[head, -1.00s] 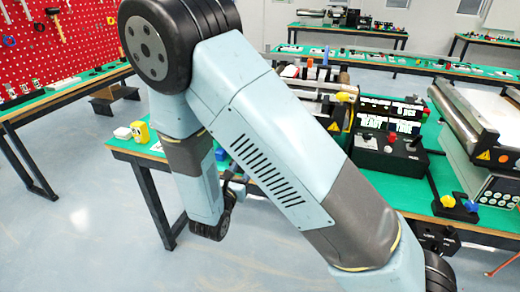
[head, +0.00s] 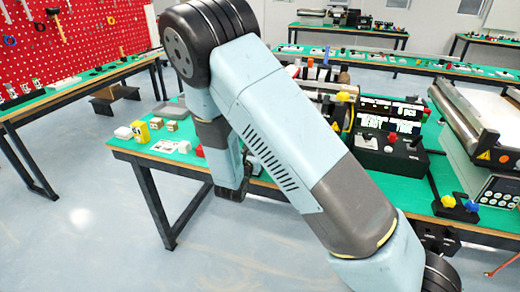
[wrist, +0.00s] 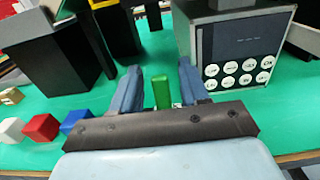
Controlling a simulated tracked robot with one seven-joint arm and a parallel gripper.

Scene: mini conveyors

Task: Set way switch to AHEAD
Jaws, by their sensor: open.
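My gripper (wrist: 159,80) is open, with a blue-grey finger on each side in the wrist view. A small upright green piece, perhaps a lever handle (wrist: 162,92), shows between and beyond the fingers; I cannot tell whether they touch it. No label naming the way switch or AHEAD is readable, so I cannot say for sure that this is the switch. In the head view my arm hangs over the near table edge and hides my fingertips. A black control box (head: 394,158) with lit displays and small knobs stands right of the arm.
A grey box with round white buttons (wrist: 238,62) stands right of the fingers in the wrist view. Conveyors (head: 478,125) stand at the right in the head view.

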